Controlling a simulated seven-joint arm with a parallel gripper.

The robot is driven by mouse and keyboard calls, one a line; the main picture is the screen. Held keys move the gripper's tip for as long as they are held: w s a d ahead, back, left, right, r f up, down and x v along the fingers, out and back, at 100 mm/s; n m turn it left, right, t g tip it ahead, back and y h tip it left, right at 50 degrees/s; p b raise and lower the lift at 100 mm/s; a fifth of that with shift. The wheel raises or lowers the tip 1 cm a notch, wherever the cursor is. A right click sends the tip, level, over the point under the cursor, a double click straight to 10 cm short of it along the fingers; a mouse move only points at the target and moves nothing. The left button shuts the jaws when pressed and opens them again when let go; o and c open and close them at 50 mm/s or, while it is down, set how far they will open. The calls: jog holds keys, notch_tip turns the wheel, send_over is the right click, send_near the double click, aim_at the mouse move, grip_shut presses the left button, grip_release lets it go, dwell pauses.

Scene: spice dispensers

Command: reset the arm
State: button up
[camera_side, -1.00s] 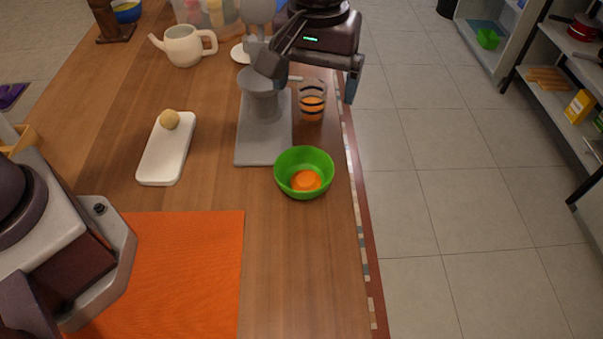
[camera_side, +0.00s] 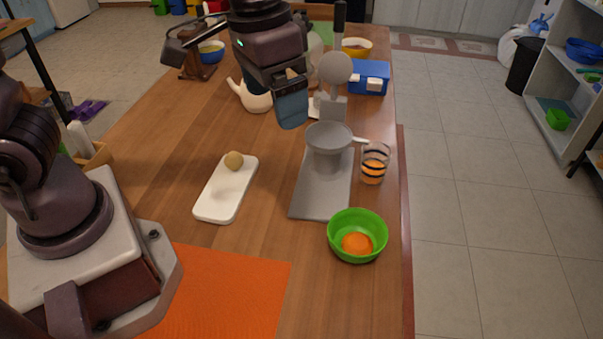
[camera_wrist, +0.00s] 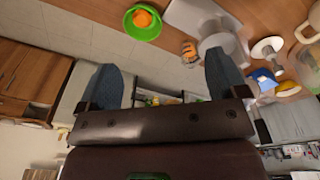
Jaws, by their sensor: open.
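My gripper (camera_side: 290,105) is up in the air over the far half of the wooden table, near the white teapot and left of the grey dispenser's top. Its jaws are open and empty; two blue fingers stand wide apart in the wrist view (camera_wrist: 163,80). The grey dispenser stand (camera_side: 318,190) with its funnel (camera_side: 330,140) stands upright on the table. A striped glass (camera_side: 375,163) with orange contents is beside it on the right. A green bowl (camera_side: 345,250) holding something orange stands in front; it also shows in the wrist view (camera_wrist: 143,31).
The teapot (camera_side: 255,97), a blue box (camera_side: 368,78) and bowls stand farther back. An orange mat (camera_side: 230,300) lies in front. The table's right edge is close to the glass.

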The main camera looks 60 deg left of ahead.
jog(key=s+a+r+n+t, duration=0.1)
jog(key=s+a+r+t, duration=0.3)
jog(key=s+a, duration=0.5)
jog(key=shift+s+r+y, duration=0.3)
jog(key=shift+s+r, duration=0.35)
jog(key=shift+r, duration=0.2)
jog(key=shift+c, duration=0.5)
